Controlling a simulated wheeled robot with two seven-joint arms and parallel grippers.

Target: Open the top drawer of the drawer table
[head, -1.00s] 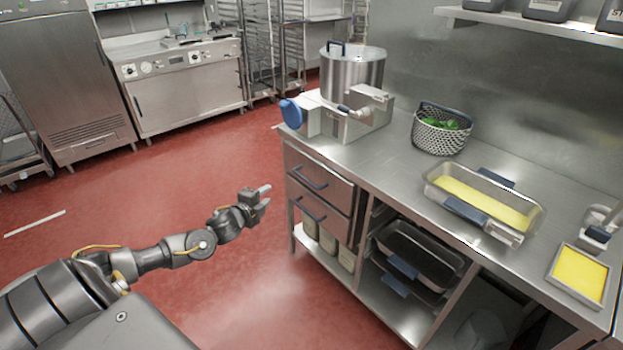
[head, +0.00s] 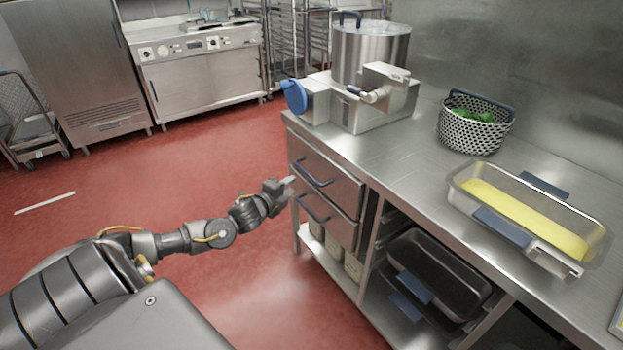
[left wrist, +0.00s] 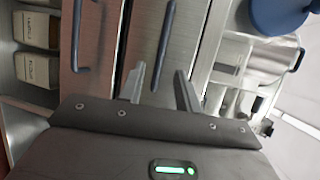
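The drawer table's top drawer (head: 343,185) is a flat steel front, closed flush, with a dark blue bar handle (head: 312,172). The lower drawer (head: 338,221) is also closed and has its own blue handle (head: 311,208). My left gripper (head: 291,187) is at the left edge of the drawer fronts, close to the handles. In the left wrist view its two fingers (left wrist: 160,84) are apart with nothing between them. The top handle (left wrist: 163,42) lies just beyond the fingertips, roughly in line with the gap, and the lower handle (left wrist: 79,40) is to the left. My right gripper is out of view.
On the counter stand a steel kettle (head: 368,55) with a blue knob (head: 294,96), a basket (head: 474,128) and a tray with yellow contents (head: 600,240). A dark pan (head: 440,270) is on the rack below. Red floor left of the table is clear.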

